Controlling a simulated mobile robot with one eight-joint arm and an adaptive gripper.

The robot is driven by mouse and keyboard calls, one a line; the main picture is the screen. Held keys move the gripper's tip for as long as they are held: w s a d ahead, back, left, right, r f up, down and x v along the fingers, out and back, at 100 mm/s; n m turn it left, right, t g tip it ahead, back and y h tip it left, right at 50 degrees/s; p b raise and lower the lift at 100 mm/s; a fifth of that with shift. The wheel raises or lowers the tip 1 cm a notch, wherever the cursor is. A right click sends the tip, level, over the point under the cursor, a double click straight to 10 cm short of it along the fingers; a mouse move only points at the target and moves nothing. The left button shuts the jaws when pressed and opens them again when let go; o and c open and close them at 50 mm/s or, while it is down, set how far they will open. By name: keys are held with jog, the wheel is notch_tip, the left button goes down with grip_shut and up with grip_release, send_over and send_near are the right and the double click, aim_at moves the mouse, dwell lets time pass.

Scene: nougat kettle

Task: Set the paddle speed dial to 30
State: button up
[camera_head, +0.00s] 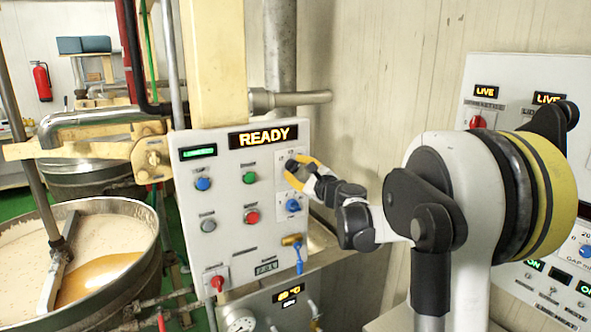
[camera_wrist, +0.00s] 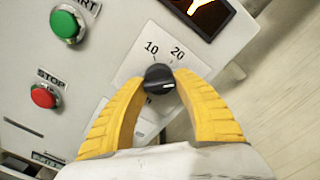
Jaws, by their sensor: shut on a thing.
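The paddle speed dial (camera_wrist: 159,75) is a small black knob on a pale label plate marked 10 and 20. In the head view my gripper (camera_head: 292,168) reaches the panel (camera_head: 235,220) from the right, at the dial (camera_head: 291,164). The fingers hide part of the scale, and 30 is not visible.
A READY display (camera_head: 263,135) is above the dial. A green START button (camera_wrist: 66,24) and red STOP button (camera_wrist: 43,96) are left of it. A blue knob (camera_head: 292,205) sits below. A kettle (camera_head: 100,210) stands at left, and another control panel (camera_head: 508,85) at right.

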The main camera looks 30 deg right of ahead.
jog(key=shift+m, duration=0.6)
jog(key=o, duration=1.2)
jog(key=shift+s, duration=0.1)
jog(key=s, duration=1.2)
jog(key=shift+d, duration=0.2)
jog(key=shift+w, duration=0.1)
